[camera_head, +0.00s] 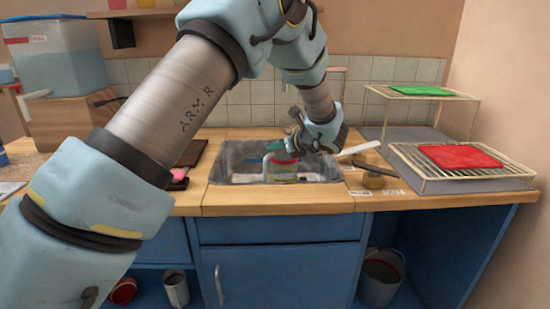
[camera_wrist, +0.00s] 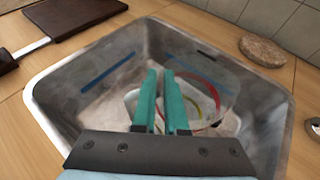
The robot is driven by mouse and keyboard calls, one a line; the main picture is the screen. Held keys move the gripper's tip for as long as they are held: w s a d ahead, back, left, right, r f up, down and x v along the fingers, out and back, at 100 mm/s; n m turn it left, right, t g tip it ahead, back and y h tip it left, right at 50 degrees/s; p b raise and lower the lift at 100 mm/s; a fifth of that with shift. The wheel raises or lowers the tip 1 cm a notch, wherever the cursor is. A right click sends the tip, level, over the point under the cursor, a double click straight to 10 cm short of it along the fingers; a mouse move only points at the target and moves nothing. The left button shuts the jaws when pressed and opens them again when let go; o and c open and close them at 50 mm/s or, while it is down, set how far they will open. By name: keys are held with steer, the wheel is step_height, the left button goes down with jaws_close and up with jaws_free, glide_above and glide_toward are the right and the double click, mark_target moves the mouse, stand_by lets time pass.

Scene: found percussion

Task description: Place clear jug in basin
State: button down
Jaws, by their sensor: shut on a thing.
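The clear jug (camera_head: 282,168) is see-through with coloured bands, and is within the outline of the metal basin (camera_head: 232,178). In the wrist view the jug (camera_wrist: 207,102) shows red and yellow curved lines, inside the walls of the basin (camera_wrist: 62,105). My gripper (camera_head: 283,145) is over the basin, pointing down. Its teal fingers (camera_wrist: 162,75) are close together, shut on the jug, at its near left side in the wrist view. The fingers hide the gripped part. I cannot tell whether the jug's base touches the basin floor.
A wire rack with a red mat (camera_head: 460,157) stands right of the basin, with a green mat (camera_head: 420,90) higher behind it. A dark board (camera_wrist: 75,14) lies left of the basin.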

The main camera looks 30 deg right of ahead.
mark_target(275, 156)
steer(key=shift+f, duration=1.65)
steer(key=shift+f, duration=0.15)
steer(key=c, duration=0.9)
jaws_free()
steer(key=shift+c, duration=0.2)
steer(key=b+v, duration=0.1)
steer(key=v, duration=1.1)
steer(key=shift+d, duration=0.1)
